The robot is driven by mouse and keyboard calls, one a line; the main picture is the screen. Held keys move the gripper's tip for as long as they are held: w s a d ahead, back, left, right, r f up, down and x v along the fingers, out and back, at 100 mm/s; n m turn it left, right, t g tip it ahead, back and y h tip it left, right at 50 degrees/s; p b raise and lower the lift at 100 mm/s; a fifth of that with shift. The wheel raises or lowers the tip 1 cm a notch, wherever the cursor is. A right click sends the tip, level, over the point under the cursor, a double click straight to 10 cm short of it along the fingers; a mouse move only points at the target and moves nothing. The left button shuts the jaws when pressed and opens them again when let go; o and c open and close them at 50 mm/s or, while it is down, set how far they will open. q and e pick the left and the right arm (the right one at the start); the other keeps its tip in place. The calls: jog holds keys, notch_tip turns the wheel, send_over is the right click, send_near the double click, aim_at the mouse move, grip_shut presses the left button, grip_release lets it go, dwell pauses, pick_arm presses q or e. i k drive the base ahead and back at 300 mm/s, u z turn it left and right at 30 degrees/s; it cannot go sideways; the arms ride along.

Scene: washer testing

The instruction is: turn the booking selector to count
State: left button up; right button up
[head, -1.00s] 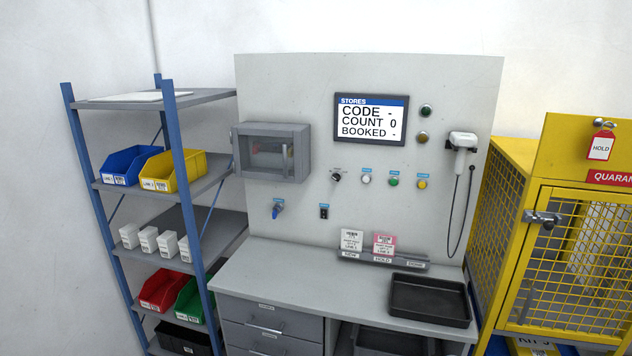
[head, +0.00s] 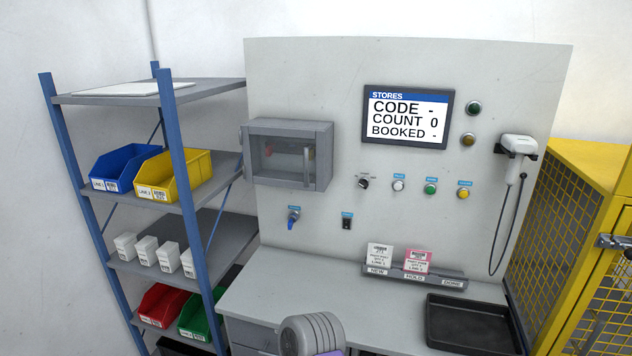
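The booking selector appears to be the small black rotary knob (head: 363,183) on the grey panel, below and left of the screen. Its pointer is tilted, and its small labels are too small to read. The stores screen (head: 407,117) shows CODE -, COUNT 0 and BOOKED -. A grey rounded part of my own arm shows at the bottom centre, in front of the bench. Neither gripper's fingers are in view.
White, green and yellow buttons (head: 430,188) sit right of the knob. A blue-handled switch (head: 293,220) is lower left, below a small cabinet (head: 288,154). A scanner (head: 518,148) hangs at right. A black tray (head: 470,325) and card holder (head: 415,272) are on the bench (head: 270,285).

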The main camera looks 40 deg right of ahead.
aim_at(362, 183)
jog(key=z, duration=0.25)
jog(key=i, duration=0.7)
jog(key=z, duration=0.6)
